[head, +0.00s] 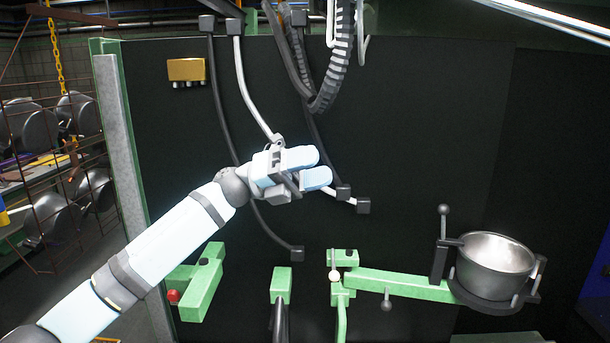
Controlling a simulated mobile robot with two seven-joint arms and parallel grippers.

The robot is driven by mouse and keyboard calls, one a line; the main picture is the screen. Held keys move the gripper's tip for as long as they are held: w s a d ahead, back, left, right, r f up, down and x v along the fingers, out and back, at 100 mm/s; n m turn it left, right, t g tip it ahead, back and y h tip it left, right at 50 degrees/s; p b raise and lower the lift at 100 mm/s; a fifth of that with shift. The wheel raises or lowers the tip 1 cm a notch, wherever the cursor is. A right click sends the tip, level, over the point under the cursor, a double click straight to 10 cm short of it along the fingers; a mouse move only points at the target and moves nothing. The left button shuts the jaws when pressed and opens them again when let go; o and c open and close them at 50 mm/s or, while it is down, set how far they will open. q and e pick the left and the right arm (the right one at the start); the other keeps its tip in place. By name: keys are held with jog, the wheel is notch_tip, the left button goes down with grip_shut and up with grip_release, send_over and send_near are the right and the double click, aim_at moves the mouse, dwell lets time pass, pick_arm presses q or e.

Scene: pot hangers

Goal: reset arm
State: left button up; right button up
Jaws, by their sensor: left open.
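My left arm comes in from the lower left of the head view. Its gripper (320,168) is raised in front of the dark panel, with its two pale blue fingers pointing right. The fingers are apart and nothing shows between them. A metal pot (496,262) sits upright in a dark ring holder (466,290) at the right, below and well apart from the gripper. My right gripper does not show.
A green arm (398,284) carries the ring holder. Green brackets (203,283) stand at lower left. Hanging cables (216,95) and a ribbed cable chain (340,60) come down near my gripper. A wire rack with dark pots (32,128) is at far left.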

pick_arm(q)
jog(key=s+a+f+n+t+y, duration=0.2)
jog(key=a+f+n+t+y, duration=0.1)
jog(key=f+n+t, duration=0.7)
jog(key=s+a+f+n+t+y, duration=0.2)
jog(key=a+f+n+t+y, duration=0.3)
jog(key=f+n, duration=0.8)
jog(key=s+a+f+n+t+y, duration=0.2)
jog(key=f+n+t, duration=0.7)
jog(key=f+n, duration=0.25)
jog(key=s+a+f+n+g+y, duration=0.3)
jog(key=s+a+f+n+y, duration=0.1)
jog(key=s+f, duration=0.8)
jog(key=s+a+f+n+g+y, duration=0.4)
jog(key=s+a+f+n, duration=0.2)
jog(key=s+f, duration=0.6)
jog(key=shift+s+a+f+g, duration=0.15)
jog(key=shift+s+a+g, duration=0.15)
jog(key=shift+s+a, duration=0.45)
jog(key=shift+w, duration=0.1)
